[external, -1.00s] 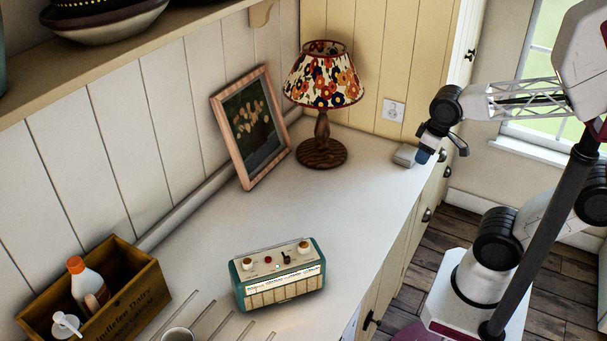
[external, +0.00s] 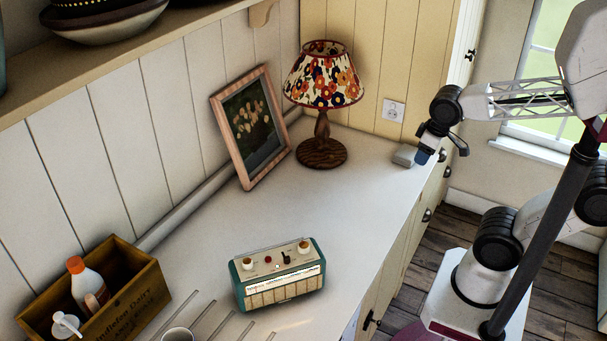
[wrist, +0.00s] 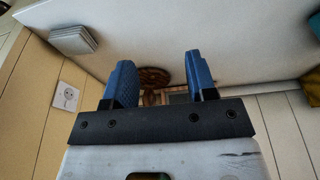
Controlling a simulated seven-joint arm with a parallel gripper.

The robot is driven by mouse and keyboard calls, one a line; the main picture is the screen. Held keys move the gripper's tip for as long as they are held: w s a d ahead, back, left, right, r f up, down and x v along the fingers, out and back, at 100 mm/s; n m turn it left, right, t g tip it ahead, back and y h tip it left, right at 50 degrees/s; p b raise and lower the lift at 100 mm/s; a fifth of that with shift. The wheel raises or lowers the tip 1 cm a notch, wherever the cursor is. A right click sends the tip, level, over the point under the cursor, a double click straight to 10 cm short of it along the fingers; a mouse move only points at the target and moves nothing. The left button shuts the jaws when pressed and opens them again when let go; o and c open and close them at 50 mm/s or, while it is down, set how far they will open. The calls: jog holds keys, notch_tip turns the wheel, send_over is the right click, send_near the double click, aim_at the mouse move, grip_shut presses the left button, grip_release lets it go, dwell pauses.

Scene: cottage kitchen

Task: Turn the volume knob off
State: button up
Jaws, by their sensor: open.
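A teal and cream radio (external: 279,276) stands on the white counter in the external view. On its top panel are a cream knob at the left (external: 248,263), another at the right (external: 304,247), a small red knob or button (external: 268,259) and a dark lever (external: 286,257). Which of them is the volume knob I cannot tell. My gripper (external: 423,157) hangs over the counter's far right end, well away from the radio. In the wrist view its two blue fingers (wrist: 160,80) are apart with nothing between them. The radio is not recognisable in the wrist view.
A lamp (external: 321,130) and a leaning picture frame (external: 275,168) stand at the back. A small grey block (external: 404,155) is beside my gripper. The middle of the counter (external: 330,215) is clear.

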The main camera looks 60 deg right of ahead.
jog(key=w+a+r, duration=0.5)
jog(key=w+a, duration=0.4)
jog(key=w, duration=0.3)
jog(key=n+g, duration=0.1)
jog(key=g, duration=0.2)
send_over(247, 262)
jog(key=f, duration=0.4)
jog(key=shift+d+f, duration=0.1)
jog(key=shift+d, duration=0.1)
jog(key=shift+a+f, duration=0.1)
jog(key=shift+a, duration=0.35)
jog(key=shift+f, duration=0.15)
jog(key=shift+d+f, duration=0.15)
jog(key=shift+f, duration=1.75)
jog(key=shift+d+f, duration=0.1)
jog(key=shift+f, duration=1.75)
jog(key=c, duration=0.9)
